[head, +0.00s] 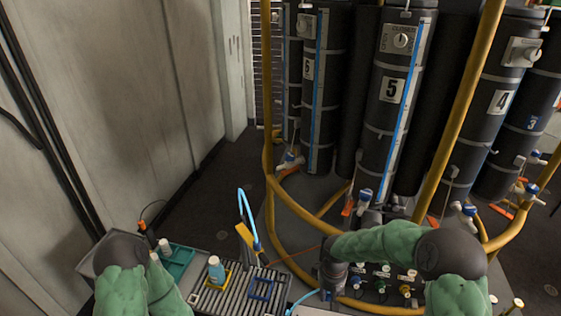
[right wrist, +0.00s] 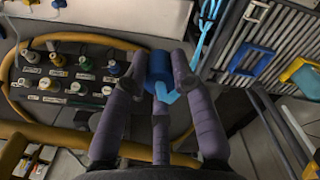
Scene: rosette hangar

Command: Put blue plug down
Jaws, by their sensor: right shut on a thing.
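The blue plug (right wrist: 159,68) is between the fingers of my right gripper (right wrist: 160,70) in the right wrist view, with a light blue hose piece (right wrist: 168,96) at it. My right gripper is shut on it. In the head view my right gripper (head: 327,291) points down at the bottom centre, between the slatted bench and the connector panel, and mostly hides the plug. An empty blue frame (head: 261,290) lies on the slatted bench (head: 236,299), left of my right gripper. My left arm shows at the lower left, but its gripper does not show.
A yellow frame (head: 206,283) with a light blue-capped bottle (head: 216,270) stands on the bench. A teal tray (head: 178,262) is farther left. A panel with several connectors (right wrist: 85,72) lies beside my right gripper. Yellow pipes (head: 292,205) and black columns (head: 385,110) stand behind.

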